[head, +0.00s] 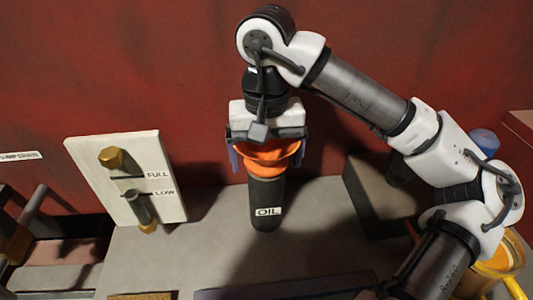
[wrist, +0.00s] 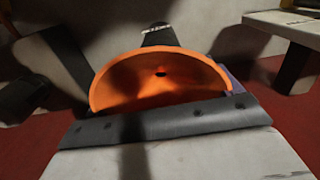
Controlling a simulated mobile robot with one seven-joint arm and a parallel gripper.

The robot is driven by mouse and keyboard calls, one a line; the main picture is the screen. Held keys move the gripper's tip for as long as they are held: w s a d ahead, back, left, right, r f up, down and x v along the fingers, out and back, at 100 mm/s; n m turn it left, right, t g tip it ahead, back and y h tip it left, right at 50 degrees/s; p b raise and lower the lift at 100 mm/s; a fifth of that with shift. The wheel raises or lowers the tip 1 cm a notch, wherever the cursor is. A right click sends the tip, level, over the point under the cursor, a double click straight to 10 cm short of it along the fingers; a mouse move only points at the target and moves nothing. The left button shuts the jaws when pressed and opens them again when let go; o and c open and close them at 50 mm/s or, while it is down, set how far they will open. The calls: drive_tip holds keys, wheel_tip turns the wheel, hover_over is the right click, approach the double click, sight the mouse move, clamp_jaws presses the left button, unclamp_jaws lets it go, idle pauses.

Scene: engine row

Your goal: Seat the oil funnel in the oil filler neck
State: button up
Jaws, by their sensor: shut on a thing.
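The orange oil funnel (head: 268,160) is between the bluish fingers of my gripper (head: 268,150), which is shut on it. The funnel's wide bowl also shows in the wrist view (wrist: 160,82), with a small dark hole in its middle. The oil filler neck (head: 266,205) is a black upright cylinder with a white OIL label. The funnel is right over the neck's top, roughly centred in the head view. The funnel's spout and the neck's mouth are hidden, so I cannot tell how far the spout is inside. A dark part of the neck (wrist: 159,36) shows beyond the funnel.
A white board (head: 128,180) marked FULL and LOW, with a dipstick-like gauge, stands left of the neck. A grey block (head: 375,195) stands to the right. A yellow container (head: 500,262) and a blue-topped item (head: 484,140) are farther right. A red wall (head: 130,65) is behind.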

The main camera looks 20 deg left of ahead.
drive_tip(key=shift+f+b, duration=0.65)
drive_tip(key=shift+f, duration=0.1)
drive_tip(key=o, duration=0.7)
drive_tip(key=shift+r, duration=0.1)
wheel_tip(320, 180, up, 14)
drive_tip(key=shift+f+p, duration=0.15)
drive_tip(key=shift+p, duration=0.25)
